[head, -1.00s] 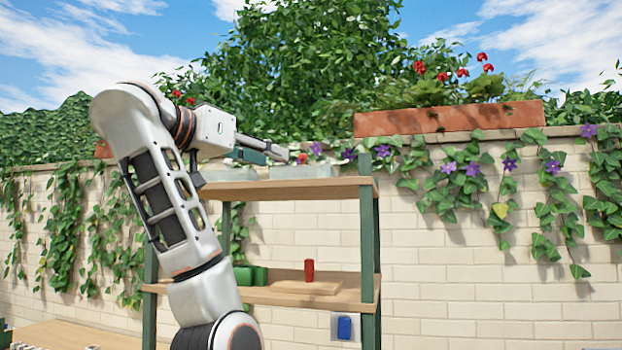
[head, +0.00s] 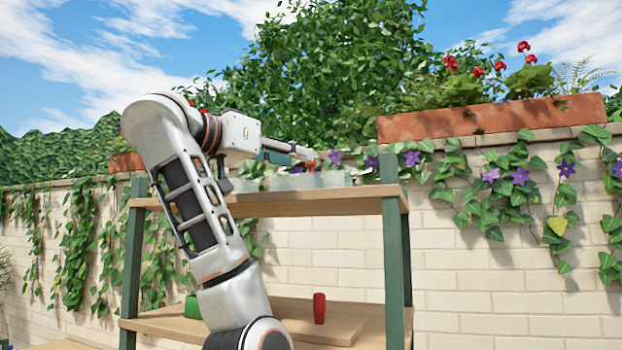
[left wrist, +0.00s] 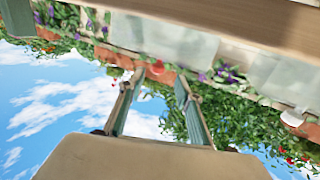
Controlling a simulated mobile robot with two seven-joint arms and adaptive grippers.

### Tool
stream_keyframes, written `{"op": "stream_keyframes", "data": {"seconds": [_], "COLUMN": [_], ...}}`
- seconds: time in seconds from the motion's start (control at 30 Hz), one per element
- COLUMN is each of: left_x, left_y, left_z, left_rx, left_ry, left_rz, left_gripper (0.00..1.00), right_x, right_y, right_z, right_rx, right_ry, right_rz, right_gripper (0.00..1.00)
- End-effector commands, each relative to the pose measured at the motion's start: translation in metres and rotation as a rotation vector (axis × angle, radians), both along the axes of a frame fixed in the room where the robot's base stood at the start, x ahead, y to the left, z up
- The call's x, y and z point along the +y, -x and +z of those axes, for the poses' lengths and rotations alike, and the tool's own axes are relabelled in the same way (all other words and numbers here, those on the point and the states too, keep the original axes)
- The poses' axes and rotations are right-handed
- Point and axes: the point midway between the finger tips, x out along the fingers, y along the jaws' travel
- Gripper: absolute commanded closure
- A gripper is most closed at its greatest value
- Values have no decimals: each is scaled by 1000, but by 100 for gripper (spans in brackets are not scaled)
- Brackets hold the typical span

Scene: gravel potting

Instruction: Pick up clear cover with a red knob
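A clear, pale cover (head: 322,180) stands on the top shelf, partly behind my left arm. Its red knob (head: 311,166) shows just below my left gripper (head: 308,154). In the left wrist view the cover (left wrist: 165,40) appears turned over, with the red knob (left wrist: 157,68) in line with the gap between the fingertips. There my left gripper (left wrist: 158,80) is open, its two fingers apart with nothing held. I cannot tell whether a finger touches the knob. My right gripper is not in view.
A second clear cover (left wrist: 272,75) with a pale knob (left wrist: 293,117) is beside it. The wooden top shelf (head: 340,205) stands on green posts (head: 396,260). A red object (head: 319,308) rests on a board on the lower shelf. A brick wall (head: 500,290) stands behind.

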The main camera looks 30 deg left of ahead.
Motion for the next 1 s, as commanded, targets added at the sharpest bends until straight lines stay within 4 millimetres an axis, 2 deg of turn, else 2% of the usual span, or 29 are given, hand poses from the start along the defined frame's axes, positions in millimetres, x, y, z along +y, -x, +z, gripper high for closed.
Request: {"op": "stream_keyframes", "data": {"seconds": [0.17, 0.43, 0.57, 0.8, 0.83, 0.9, 0.97, 1.0], "left_x": [-3, -13, -14, -14, -14, -14, -14, -14], "left_y": [-10, -43, -52, -53, -53, -53, -53, -53], "left_z": [0, 0, -1, -2, -2, -2, -2, -2], "left_rx": [3, 3, 2, 1, 1, 1, 1, 1], "left_ry": [0, 0, 0, 0, 0, 0, 0, 0], "left_rz": [0, 1, 1, 1, 1, 1, 1, 1], "left_gripper": [65, 65, 65, 65, 68, 86, 100, 100], "right_x": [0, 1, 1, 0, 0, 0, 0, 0], "right_y": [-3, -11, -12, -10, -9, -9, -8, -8], "right_z": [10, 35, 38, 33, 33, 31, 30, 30], "right_rx": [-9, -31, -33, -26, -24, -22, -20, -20], "right_ry": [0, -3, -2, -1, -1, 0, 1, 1], "right_rz": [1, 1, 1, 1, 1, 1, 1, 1], "right_gripper": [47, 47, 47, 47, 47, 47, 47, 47]}}
